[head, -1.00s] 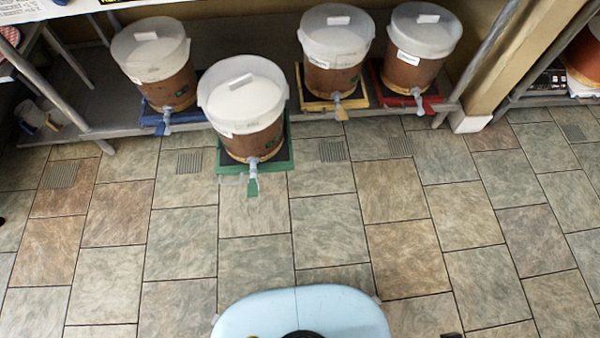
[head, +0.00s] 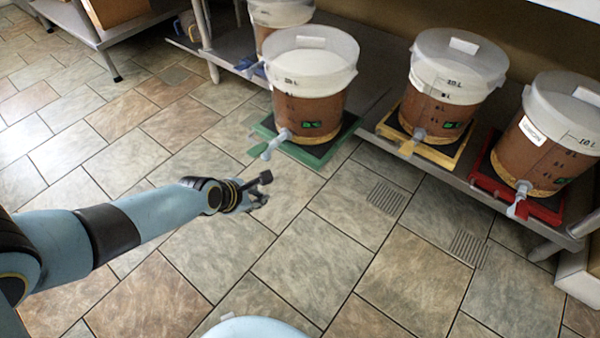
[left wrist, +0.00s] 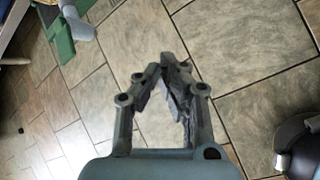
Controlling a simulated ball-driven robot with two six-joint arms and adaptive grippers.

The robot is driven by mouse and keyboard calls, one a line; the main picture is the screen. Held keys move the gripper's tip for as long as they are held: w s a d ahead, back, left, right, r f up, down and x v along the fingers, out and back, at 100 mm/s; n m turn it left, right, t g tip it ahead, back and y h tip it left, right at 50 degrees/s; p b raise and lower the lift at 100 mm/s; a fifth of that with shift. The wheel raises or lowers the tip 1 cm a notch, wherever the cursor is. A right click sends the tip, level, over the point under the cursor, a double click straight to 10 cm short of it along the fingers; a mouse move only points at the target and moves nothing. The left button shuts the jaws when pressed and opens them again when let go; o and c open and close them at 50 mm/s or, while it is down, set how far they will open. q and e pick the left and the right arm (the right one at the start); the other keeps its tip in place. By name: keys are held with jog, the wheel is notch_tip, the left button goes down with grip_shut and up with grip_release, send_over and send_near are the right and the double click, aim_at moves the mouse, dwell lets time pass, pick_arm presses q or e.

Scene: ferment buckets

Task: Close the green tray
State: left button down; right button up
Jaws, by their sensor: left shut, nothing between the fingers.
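The green tray (head: 300,152) sticks out from the low shelf over the floor. A brown bucket (head: 312,108) with a whitish lid stands on it, its pale tap pointing to the front. My right gripper is not in view.
A yellow tray (head: 440,152) and a red tray (head: 535,207), each with a bucket, sit on the shelf to the right. Another bucket (head: 278,14) stands behind at the left. The tiled floor (head: 340,240) in front is clear. A metal-legged table (head: 100,35) stands at the back left.

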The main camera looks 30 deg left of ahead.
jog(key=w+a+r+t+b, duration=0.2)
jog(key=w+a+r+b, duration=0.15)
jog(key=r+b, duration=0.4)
pick_arm(q)
jog(key=w+f+n+b, duration=0.3)
jog(key=w, duration=0.6)
jog(key=w+f+n+t+b, duration=0.1)
jog(key=w+f+n+b, duration=0.2)
jog(key=w, duration=0.6)
jog(key=shift+d+f+n+t, duration=0.3)
jog(key=shift+d+f+n, duration=0.1)
jog(key=shift+f+n, duration=0.35)
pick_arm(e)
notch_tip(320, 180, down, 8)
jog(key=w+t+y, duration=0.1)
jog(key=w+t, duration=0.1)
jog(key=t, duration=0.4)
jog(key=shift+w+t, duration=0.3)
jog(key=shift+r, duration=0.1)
